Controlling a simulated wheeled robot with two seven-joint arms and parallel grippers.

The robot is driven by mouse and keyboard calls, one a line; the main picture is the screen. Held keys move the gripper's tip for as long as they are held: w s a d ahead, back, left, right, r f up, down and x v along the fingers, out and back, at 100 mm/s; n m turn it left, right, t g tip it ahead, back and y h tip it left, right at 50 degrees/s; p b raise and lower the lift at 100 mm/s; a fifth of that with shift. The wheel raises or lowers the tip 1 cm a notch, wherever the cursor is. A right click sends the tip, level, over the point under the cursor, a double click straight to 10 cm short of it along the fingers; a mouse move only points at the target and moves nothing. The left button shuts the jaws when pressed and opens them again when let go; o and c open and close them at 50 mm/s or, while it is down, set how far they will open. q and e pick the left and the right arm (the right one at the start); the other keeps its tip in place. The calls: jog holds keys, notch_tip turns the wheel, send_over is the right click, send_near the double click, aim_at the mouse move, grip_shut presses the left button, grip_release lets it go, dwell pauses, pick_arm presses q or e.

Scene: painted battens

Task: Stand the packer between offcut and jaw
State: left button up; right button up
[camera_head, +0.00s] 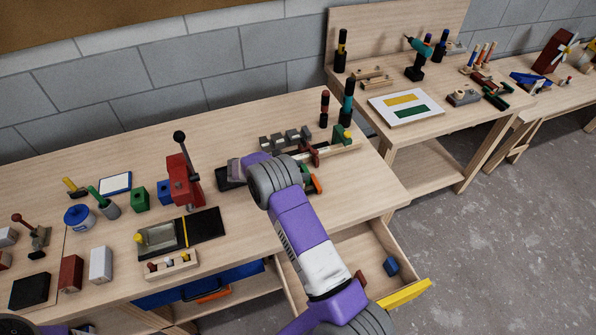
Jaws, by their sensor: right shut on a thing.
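My right gripper (238,169) is at the middle of the bench, left of a clamp. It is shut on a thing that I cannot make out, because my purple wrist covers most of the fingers. The clamp has a red jaw (311,154), a green end piece (342,135) and an orange handle (317,185). A light wooden piece (338,149) lies along it to the right of the red jaw; I cannot tell whether this is the offcut. I cannot pick out the packer. My left gripper is not in view.
A red press (184,178) with a black lever stands left of my gripper. An open drawer (362,255) sticks out below the front edge. The bench's right end is clear.

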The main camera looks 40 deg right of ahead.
jog(key=shift+f, duration=0.25)
jog(key=o, duration=1)
jog(key=shift+w, duration=0.1)
jog(key=shift+o, duration=0.2)
jog(key=shift+r, duration=0.2)
jog(key=v, duration=0.7)
jog(key=shift+a, duration=0.25)
